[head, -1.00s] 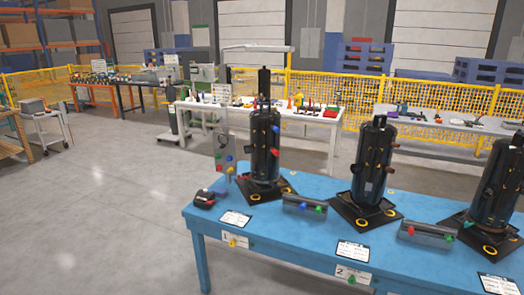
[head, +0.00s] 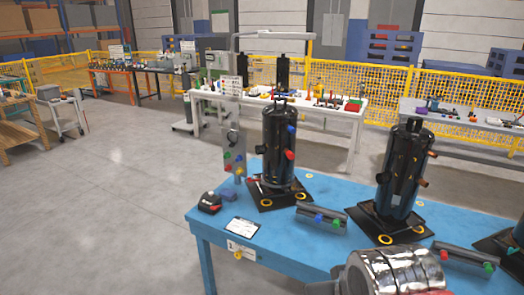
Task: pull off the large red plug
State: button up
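A black compressor (head: 278,148) stands upright on a dark square base plate at the left of the blue table. A red plug (head: 289,155) sticks out of its right side, below a blue plug (head: 291,129). This red plug looks larger than the other red pieces nearby. A second black compressor (head: 402,170), with copper-coloured stubs on its side, stands to the right. A silver, ribbed part of my arm shows at the lower right. My gripper's fingers are not in view.
The blue table (head: 212,224) holds a dark holder (head: 321,217) with blue and green plugs, and a black-red device (head: 209,203) at its left end. A panel (head: 234,150) with coloured knobs stands behind. The grey floor left of the table is clear.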

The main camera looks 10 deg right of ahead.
aim_at(290, 155)
jog(key=u, duration=0.4)
jog(key=i, duration=1.3)
jog(key=u, duration=0.25)
